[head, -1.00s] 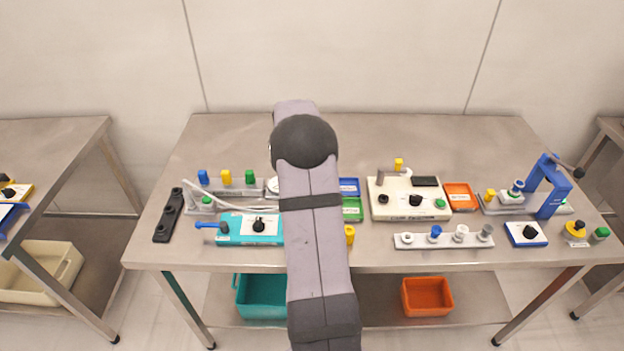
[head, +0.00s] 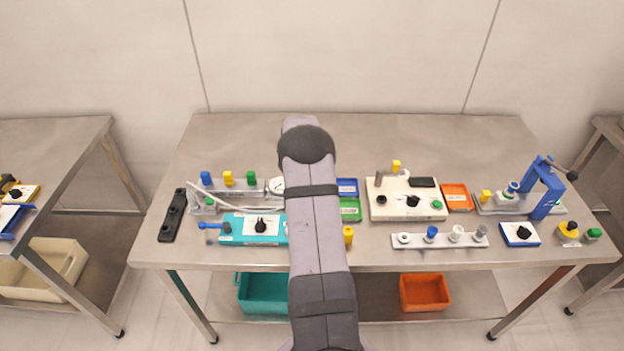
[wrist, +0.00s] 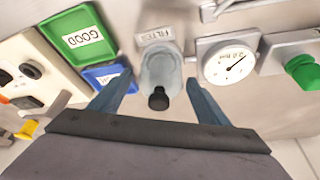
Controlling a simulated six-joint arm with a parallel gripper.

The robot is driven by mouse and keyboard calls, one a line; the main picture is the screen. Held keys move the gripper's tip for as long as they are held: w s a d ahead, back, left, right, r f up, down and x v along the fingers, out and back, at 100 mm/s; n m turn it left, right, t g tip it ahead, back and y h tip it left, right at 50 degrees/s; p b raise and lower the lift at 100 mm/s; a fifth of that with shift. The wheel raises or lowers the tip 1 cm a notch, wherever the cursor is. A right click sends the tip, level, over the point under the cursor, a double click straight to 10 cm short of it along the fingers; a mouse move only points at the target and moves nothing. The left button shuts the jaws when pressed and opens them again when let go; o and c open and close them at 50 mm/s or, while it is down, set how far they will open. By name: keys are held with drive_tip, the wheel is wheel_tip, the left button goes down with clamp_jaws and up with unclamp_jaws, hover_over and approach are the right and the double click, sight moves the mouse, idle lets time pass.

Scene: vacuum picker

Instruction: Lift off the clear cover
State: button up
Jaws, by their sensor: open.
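The clear cover (wrist: 160,66) is a translucent, rounded bowl under the plate marked FILTER (wrist: 160,35) in the wrist view. A black knob (wrist: 158,98) shows at its lower end. My gripper (wrist: 160,98) is open, with one blue-grey finger on each side of the cover and knob. Gaps show between the fingers and the cover, and I cannot tell the depth between them. In the head view my arm hides the cover and the gripper.
A dial gauge (wrist: 231,63) and a green knob (wrist: 302,72) sit right of the cover. The green GOOD tray (wrist: 78,40) and a blue tray (wrist: 106,76) lie to its left. The back of the steel table (head: 420,138) is clear.

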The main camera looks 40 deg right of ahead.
drive_tip(key=c, duration=1.2)
drive_tip(key=shift+o, duration=0.2)
